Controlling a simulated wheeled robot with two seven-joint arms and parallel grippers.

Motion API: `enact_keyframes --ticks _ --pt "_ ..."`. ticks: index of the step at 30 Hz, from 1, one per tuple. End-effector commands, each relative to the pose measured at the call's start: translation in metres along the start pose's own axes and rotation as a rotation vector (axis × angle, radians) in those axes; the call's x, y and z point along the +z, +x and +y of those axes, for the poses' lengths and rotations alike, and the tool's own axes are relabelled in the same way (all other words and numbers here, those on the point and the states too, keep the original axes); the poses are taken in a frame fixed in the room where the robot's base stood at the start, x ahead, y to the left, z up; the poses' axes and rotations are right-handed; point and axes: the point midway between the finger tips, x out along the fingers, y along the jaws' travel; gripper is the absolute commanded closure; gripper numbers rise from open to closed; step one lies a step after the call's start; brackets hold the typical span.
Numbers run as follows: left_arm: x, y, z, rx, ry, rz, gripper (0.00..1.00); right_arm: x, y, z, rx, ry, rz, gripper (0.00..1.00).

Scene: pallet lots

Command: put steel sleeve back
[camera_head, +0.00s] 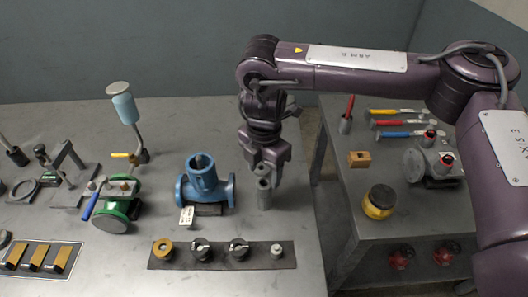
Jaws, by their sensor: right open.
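A grey steel cylinder, which looks like the steel sleeve (264,196), stands upright on the left table near its right edge, to the right of the blue valve body (205,188). My right gripper (265,168) points down directly over it, with the fingertips around or just in front of its top. The jaws are open; whether they touch the cylinder I cannot tell. My left gripper is out of view.
A dark strip (220,264) with a brass ring and several small parts lies in front. A green valve (119,205) stands left.

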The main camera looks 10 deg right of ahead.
Motion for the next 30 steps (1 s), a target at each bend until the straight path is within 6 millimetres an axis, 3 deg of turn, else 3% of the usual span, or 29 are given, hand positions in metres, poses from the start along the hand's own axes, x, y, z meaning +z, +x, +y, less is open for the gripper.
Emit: enact_keyframes --ticks 6,11,30 --pt "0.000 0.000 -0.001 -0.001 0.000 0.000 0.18 0.001 -0.044 0.001 0.003 -0.001 -0.004 0.42" --pt "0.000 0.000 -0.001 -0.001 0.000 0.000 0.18 0.000 -0.061 0.000 0.001 -0.001 -0.001 0.42" --pt "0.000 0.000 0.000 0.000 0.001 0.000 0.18 0.000 -0.065 0.000 -0.001 -0.001 0.001 0.42"
